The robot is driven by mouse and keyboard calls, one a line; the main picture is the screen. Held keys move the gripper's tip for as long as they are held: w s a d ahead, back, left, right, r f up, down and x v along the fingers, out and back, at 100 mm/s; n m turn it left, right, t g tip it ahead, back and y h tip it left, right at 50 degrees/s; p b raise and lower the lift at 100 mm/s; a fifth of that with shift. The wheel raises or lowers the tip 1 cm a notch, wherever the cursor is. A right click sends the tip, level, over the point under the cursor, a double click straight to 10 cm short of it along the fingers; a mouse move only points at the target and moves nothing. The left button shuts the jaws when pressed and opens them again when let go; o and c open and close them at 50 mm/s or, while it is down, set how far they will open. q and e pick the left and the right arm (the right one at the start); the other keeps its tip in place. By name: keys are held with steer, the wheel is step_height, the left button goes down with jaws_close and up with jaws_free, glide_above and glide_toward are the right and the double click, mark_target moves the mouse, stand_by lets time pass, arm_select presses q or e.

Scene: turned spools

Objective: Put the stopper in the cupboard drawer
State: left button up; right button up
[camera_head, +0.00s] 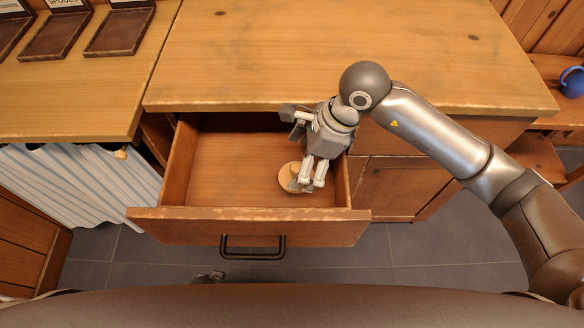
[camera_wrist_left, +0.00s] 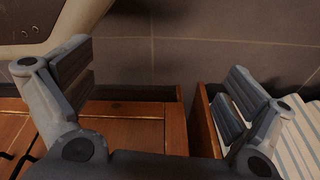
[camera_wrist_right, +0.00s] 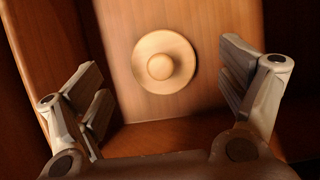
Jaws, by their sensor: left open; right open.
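The stopper, a pale round wooden disc with a knob (camera_head: 286,178), lies in the cupboard drawer (camera_head: 180,213), towards the right of its floor. In the right wrist view the stopper (camera_wrist_right: 163,62) shows whole, knob towards the camera, with bare wood around it. My right gripper (camera_head: 305,184) is open and reaches down into the drawer above the stopper, hiding part of it in the head view. Its fingers stand on either side, apart from the stopper. The drawer is pulled out and otherwise looks empty. My left gripper (camera_wrist_left: 160,90) is open and empty in its wrist view.
The cupboard top (camera_head: 340,55) above the drawer is clear. A counter (camera_head: 80,95) at left bears several dark trays, with a striped curtain (camera_head: 80,185) below. A blue mug (camera_head: 573,83) stands at far right. Grey tiled floor lies in front.

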mark_target(310, 176)
steer(key=shift+v, duration=2.75)
